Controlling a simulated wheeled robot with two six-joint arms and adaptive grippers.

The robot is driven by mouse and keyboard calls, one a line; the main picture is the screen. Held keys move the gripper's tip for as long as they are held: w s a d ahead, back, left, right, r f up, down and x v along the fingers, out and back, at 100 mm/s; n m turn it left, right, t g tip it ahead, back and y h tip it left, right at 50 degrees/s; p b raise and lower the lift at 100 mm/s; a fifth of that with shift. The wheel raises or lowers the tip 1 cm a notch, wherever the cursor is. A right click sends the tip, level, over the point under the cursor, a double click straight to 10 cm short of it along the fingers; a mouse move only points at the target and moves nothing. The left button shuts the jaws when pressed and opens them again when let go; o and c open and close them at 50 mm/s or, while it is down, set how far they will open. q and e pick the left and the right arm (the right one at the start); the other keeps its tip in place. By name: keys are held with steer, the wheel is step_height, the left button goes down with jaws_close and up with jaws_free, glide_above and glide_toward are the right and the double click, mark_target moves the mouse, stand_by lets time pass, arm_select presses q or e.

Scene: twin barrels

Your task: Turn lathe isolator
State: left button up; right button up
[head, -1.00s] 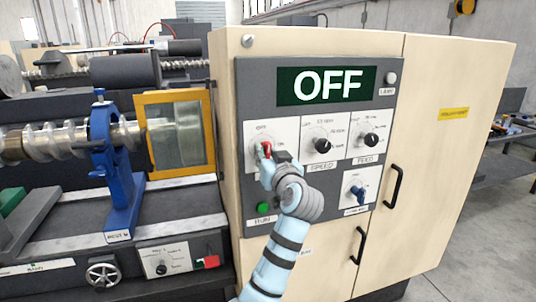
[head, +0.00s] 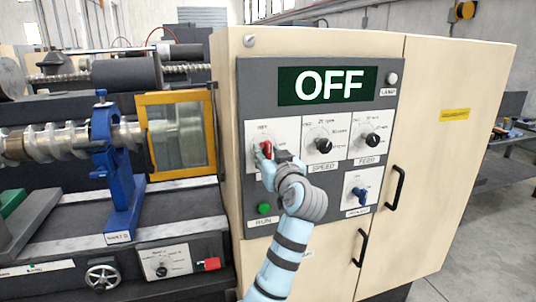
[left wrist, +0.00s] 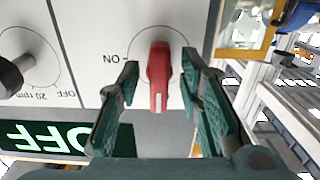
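The isolator is a red knob (head: 266,148) on a white plate at the upper left of the grey control panel (head: 310,185). In the left wrist view the red knob (left wrist: 159,75) stands lengthwise up the picture, its white mark at the lower end, with an upside-down ON label to its left. My left gripper (head: 265,157) is at the knob. Its green fingers (left wrist: 161,72) are open, one on each side of the knob, with a visible gap on both sides. The display (head: 325,85) reads OFF. My right gripper is out of view.
Black speed (head: 322,146) and feed (head: 371,140) dials sit right of the isolator. A green button (head: 264,209) is below it, a blue switch (head: 359,193) lower right. The lathe's yellow-framed guard (head: 178,132) and blue stand (head: 116,165) are left of the cabinet.

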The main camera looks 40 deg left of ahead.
arm_select(q)
steer(key=v, duration=0.7)
steer(key=shift+s+r, duration=0.1)
